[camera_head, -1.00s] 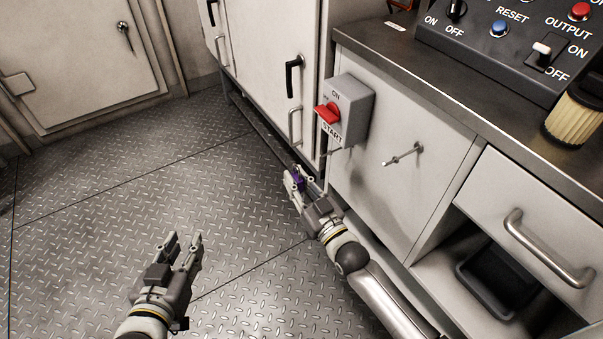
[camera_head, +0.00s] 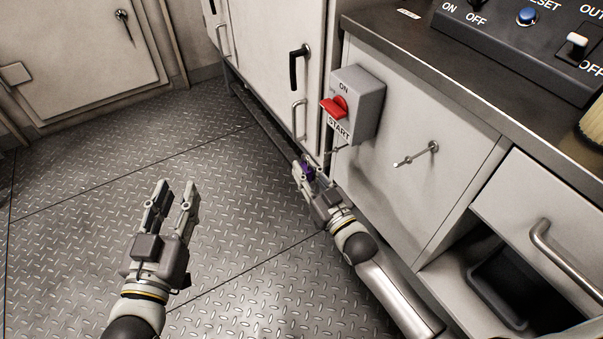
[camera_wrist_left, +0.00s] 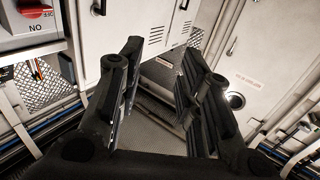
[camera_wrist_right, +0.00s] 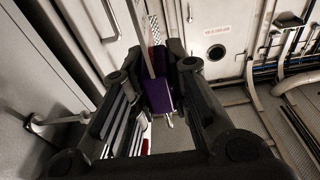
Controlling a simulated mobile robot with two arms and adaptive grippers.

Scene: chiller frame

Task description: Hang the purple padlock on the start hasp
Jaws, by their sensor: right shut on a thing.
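The purple padlock (camera_head: 308,171) is small and mostly hidden by my right gripper (camera_head: 305,173) in the head view. In the right wrist view the padlock's purple body (camera_wrist_right: 157,93) sits between the fingers of my right gripper (camera_wrist_right: 152,85), with a pale shackle rising from it. My right gripper is shut on it, below the grey START box (camera_head: 358,100) with its red switch (camera_head: 335,107). A thin metal piece, perhaps the start hasp (camera_head: 335,149), shows under that box, small and unclear. My left gripper (camera_head: 175,193) is open and empty above the floor.
A cabinet front with a T-shaped handle (camera_head: 418,155) stands right of my right gripper. Further right is a drawer with a bar handle (camera_head: 562,255) above an open shelf holding a dark tray (camera_head: 497,290). The metal floor (camera_head: 80,230) at left is clear.

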